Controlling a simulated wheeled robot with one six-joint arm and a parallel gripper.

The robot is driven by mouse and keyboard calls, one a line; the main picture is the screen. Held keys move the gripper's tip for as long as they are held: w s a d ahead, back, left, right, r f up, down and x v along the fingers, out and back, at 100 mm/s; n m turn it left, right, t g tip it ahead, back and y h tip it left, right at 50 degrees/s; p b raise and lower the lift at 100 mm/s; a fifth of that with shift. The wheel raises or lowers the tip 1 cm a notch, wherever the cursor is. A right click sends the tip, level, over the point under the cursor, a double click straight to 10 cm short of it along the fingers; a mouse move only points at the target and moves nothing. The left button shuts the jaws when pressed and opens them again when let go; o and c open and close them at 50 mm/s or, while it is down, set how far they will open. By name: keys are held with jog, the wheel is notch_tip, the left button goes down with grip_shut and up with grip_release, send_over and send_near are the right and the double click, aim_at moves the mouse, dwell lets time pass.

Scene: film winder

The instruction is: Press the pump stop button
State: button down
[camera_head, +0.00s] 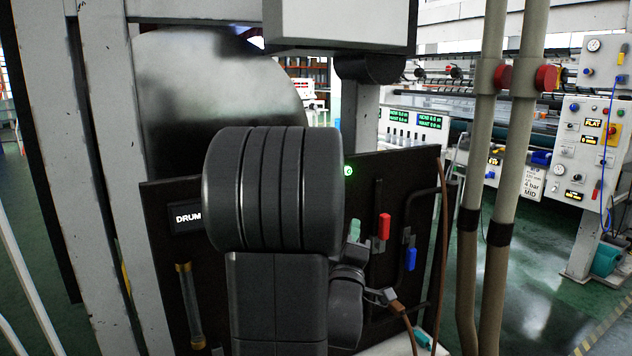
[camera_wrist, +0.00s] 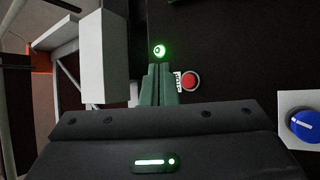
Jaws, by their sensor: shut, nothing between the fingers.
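In the wrist view, a round red button (camera_wrist: 190,81) sits on the dark panel, with a small white label (camera_wrist: 178,81) beside it that I cannot read. A green-lit round button (camera_wrist: 159,51) is just above my fingertips in the picture. My gripper (camera_wrist: 160,68) is shut and empty, its green fingers pointing toward the panel, just left of the red button. I cannot tell whether the fingertips touch the panel. In the head view, the green light (camera_head: 348,170) shows beside my arm, which hides much of the dark panel (camera_head: 330,330). The red button is not visible there.
A blue knob (camera_wrist: 304,125) on a white plate is at right in the wrist view. In the head view, a red handle (camera_head: 384,226) and a blue handle (camera_head: 411,255) are on the panel, with a DRUM display (camera_head: 188,217) at left. Two upright pipes (camera_head: 512,130) stand at right.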

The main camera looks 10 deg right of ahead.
jog(key=shift+w+a+r+p, duration=0.15)
jog(key=shift+r+p, duration=0.05)
jog(key=shift+r, duration=0.25)
jog(key=shift+w+a+r+p, duration=0.1)
jog(key=shift+w+r+p, duration=0.1)
jog(key=shift+r, duration=0.2)
jog(key=w+a+p, duration=0.2)
jog(key=w+a, duration=0.1)
jog(key=w, duration=0.5)
jog(key=shift+w, duration=0.15)
dwell(1.8)
jog(key=shift+w+a+b, duration=0.15)
jog(key=shift+w+b, duration=0.15)
jog(key=shift+b, duration=0.1)
